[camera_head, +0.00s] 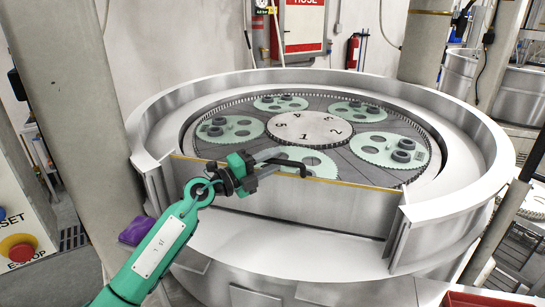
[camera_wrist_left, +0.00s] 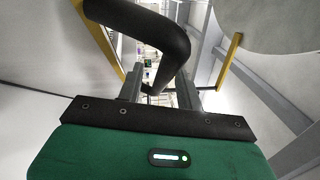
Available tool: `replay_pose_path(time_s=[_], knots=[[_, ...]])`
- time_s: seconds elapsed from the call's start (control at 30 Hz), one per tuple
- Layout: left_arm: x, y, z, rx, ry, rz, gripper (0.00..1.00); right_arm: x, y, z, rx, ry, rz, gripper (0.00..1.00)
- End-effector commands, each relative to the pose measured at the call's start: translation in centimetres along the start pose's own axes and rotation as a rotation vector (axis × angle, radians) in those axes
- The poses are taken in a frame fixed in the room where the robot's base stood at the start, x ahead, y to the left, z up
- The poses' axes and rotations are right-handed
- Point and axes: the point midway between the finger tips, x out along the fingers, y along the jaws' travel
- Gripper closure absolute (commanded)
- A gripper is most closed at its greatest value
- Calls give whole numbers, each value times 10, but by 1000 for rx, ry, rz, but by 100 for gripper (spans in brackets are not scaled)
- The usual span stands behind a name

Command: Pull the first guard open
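My left gripper (camera_head: 250,172) is at the handle's left part. In the left wrist view the thick black bent handle (camera_wrist_left: 170,38) runs close in front of my left gripper (camera_wrist_left: 163,92). Its fingers stand apart, with background showing between them. Whether they touch the handle I cannot tell. My right gripper is not in view.
Inside the ring, several green toothed carriers (camera_head: 236,129) lie around a numbered centre disc (camera_head: 310,128). A grey column (camera_head: 75,90) stands at the left, near my left arm. A control box with a red stop button (camera_head: 20,252) is at the lower left.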

Motion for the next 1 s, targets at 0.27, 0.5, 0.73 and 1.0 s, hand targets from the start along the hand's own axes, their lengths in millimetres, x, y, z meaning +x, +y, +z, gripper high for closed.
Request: replay_pose_path(time_s=[0.27,0.5,0.73,1.0], knots=[[8,0,0,0,0,1,64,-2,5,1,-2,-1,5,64],[8,0,0,0,0,0,84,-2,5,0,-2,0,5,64],[8,0,0,0,0,1,100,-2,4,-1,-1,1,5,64],[4,3,-4,15,0,-17,100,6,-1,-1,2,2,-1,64]])
